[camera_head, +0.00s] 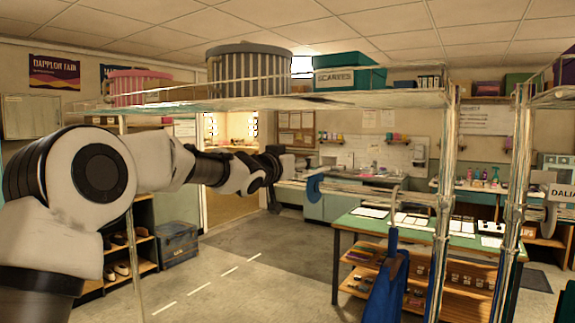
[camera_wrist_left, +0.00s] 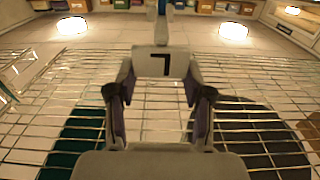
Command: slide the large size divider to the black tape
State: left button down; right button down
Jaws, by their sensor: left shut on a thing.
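My left gripper (camera_head: 283,163) is at the far end of my outstretched arm, below the wire shelf and at the left of the clothes rail (camera_head: 350,189). In the left wrist view, its two fingers (camera_wrist_left: 160,75) close on the side edges of a grey plate with a black mark like an upside-down L, which I take to be the large size divider (camera_wrist_left: 163,61). The head view does not show the divider clearly, since the gripper hides most of it. I cannot make out the black tape. My right gripper is not in view.
A blue piece (camera_head: 314,188) hangs on the rail just right of the gripper. A blue garment (camera_head: 386,285) hangs lower, near the metal posts (camera_head: 443,200). The wire shelf (camera_head: 290,101) above carries a ribbed grey basket (camera_head: 249,72) and teal boxes (camera_head: 348,73).

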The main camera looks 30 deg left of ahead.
pick_arm(q)
jog(key=shift+a+f, duration=0.1)
jog(key=shift+f, duration=0.1)
jog(key=shift+c, duration=2.2)
grip_release()
jog(key=shift+w, duration=0.15)
jog(key=shift+w+f, duration=0.2)
jog(key=shift+w, duration=0.25)
jog(key=shift+s+r, duration=0.1)
jog(key=shift+s, duration=0.15)
jog(key=s, duration=0.7)
jog(key=shift+a, duration=0.2)
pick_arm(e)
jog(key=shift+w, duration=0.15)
pick_arm(q)
jog(key=shift+w+f, duration=0.15)
jog(key=shift+f, duration=0.05)
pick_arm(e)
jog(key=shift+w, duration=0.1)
